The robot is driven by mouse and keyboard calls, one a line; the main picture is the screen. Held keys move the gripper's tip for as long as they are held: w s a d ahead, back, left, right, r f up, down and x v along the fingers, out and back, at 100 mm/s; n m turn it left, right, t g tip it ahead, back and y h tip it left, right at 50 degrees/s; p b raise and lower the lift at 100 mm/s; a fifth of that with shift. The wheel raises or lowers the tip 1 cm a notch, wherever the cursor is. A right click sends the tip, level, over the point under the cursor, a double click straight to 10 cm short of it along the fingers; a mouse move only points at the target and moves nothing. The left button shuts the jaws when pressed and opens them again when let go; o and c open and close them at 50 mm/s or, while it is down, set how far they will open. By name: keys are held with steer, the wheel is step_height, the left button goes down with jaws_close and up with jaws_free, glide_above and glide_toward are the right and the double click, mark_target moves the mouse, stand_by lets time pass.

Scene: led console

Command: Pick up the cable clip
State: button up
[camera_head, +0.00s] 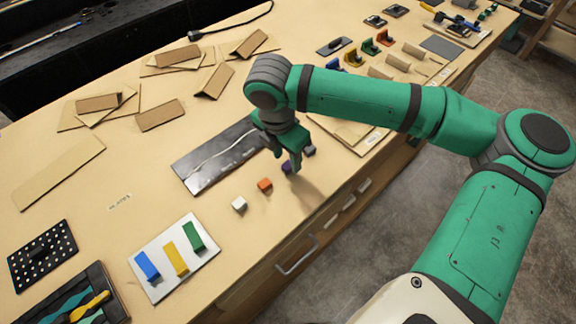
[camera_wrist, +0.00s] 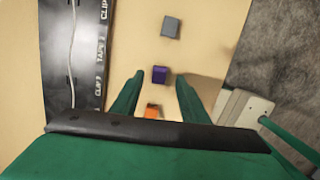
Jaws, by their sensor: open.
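Several small blocks lie in a row on the wooden bench; which one is the cable clip I cannot tell by label. The purple block (camera_head: 286,168) is partly hidden by my gripper (camera_head: 286,161) in the head view. In the wrist view the purple block (camera_wrist: 160,75) appears between the fingertips of my open gripper (camera_wrist: 159,79); the fingers seem to be above it, and nothing is gripped. The orange block (camera_head: 265,185) lies nearer the hand in the wrist view (camera_wrist: 153,110), and the grey block (camera_head: 310,150) lies beyond the fingertips (camera_wrist: 171,27). A white block (camera_head: 239,204) ends the row.
A dark panel (camera_head: 198,179) with a pale wavy strand and labels lies beside the row. A white board (camera_head: 152,279) with blue, yellow and green bars is at lower left. The bench's front edge and a drawer handle (camera_head: 297,257) are close by.

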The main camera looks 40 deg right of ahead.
mark_target(288, 167)
steer(key=shift+d+f, duration=0.2)
steer(key=shift+f, duration=1.1)
steer(key=shift+w, duration=0.1)
steer(key=shift+c, duration=0.6)
jaws_close()
